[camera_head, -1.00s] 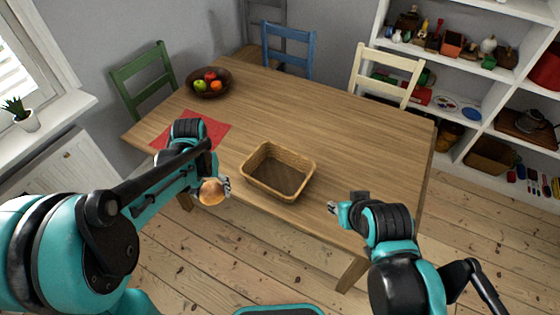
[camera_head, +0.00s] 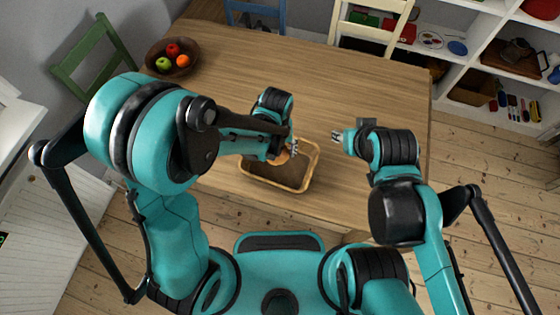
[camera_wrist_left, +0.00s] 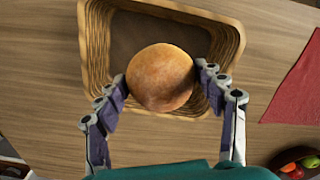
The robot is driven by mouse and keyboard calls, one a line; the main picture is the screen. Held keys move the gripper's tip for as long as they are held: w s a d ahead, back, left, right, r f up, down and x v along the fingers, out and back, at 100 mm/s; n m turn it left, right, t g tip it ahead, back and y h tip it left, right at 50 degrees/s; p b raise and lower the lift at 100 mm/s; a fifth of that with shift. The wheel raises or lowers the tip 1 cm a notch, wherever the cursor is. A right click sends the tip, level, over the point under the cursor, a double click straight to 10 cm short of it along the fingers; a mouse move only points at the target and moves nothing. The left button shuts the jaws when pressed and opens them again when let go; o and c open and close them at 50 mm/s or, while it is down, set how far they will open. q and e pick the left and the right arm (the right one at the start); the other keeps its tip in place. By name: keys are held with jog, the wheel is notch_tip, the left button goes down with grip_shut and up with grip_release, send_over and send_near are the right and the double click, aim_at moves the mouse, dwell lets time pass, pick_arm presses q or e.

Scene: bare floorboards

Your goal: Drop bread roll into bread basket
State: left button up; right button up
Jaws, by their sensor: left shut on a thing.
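The bread roll (camera_wrist_left: 160,78) is round and golden brown. My left gripper (camera_wrist_left: 163,88) is shut on it, one finger on each side. In the left wrist view the roll overlaps the bread basket (camera_wrist_left: 97,45), a tan wicker rectangle with a dark inside. In the head view the basket (camera_head: 312,172) stands on the table, and my left gripper (camera_head: 288,151) is over its far part. Most of the roll (camera_head: 280,157) is hidden there by the gripper and arm. My right gripper (camera_head: 337,137) is right of the basket, away from it; its fingers are too small to judge.
The wooden table (camera_head: 340,80) is mostly clear. A dark fruit bowl (camera_head: 160,67) stands at its far left corner. A red cloth (camera_wrist_left: 297,88) lies beside the basket in the wrist view. Chairs and a white shelf stand beyond the table.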

pick_arm(q)
jog(key=shift+s+f, duration=0.1)
jog(key=shift+f, duration=0.3)
notch_tip(320, 180, down, 5)
jog(key=b, duration=0.4)
jog(key=o, duration=1.1)
notch_tip(320, 180, up, 12)
jog(key=shift+r, duration=0.1)
